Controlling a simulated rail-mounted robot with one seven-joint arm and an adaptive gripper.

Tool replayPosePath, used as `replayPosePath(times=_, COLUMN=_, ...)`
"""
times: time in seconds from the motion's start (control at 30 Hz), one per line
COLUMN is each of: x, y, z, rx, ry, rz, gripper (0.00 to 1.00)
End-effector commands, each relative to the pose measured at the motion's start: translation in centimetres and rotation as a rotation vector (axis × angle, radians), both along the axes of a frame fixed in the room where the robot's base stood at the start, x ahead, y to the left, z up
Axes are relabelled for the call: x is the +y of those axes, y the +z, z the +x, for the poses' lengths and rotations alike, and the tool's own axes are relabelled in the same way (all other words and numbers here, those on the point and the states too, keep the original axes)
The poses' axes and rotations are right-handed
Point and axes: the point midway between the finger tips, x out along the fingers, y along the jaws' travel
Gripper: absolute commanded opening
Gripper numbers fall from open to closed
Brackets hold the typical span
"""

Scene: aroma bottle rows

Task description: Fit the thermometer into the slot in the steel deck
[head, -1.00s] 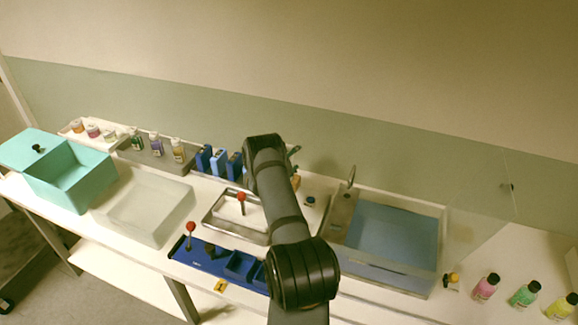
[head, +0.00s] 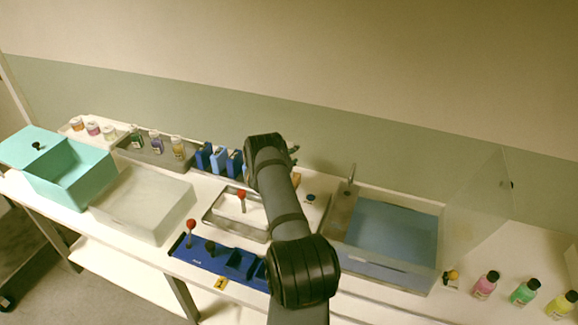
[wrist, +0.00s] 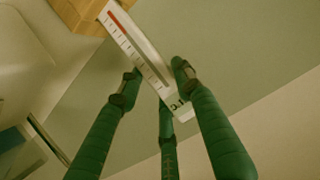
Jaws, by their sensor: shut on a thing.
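The thermometer (wrist: 135,45) is a white strip with a red bar, tick marks and a °C mark, seen in the wrist view. It slants from upper left to lower right between the green fingers of my gripper (wrist: 156,78), which is shut on it. A wooden block (wrist: 78,14) shows at its upper end; I cannot tell whether they are joined. In the head view my gripper (head: 294,156) is mostly hidden behind my arm, and the thermometer cannot be made out. The steel deck (head: 342,210) with a tap borders the blue basin; its slot cannot be made out.
A steel tray (head: 215,222) and a blue rack (head: 205,257) with red-knobbed sticks lie left of my arm. Blue holders (head: 219,160) stand behind. A frosted bin (head: 145,205) and teal box (head: 75,180) are farther left. Several bottles (head: 524,292) stand at right, near a clear panel (head: 480,205).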

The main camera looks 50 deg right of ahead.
Motion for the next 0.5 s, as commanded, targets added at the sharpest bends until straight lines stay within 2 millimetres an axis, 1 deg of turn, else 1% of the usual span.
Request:
replayPosePath(times=0.07, x=0.0, y=0.01, z=0.01, rx=0.0, ry=0.0, rz=0.0, gripper=0.15)
replayPosePath(times=0.3, x=0.0, y=0.01, z=0.01, rx=0.0, ry=0.0, rz=0.0, gripper=0.01)
replayPosePath(times=0.5, x=-0.01, y=0.04, z=0.01, rx=0.0, ry=0.0, rz=-0.001, gripper=0.0)
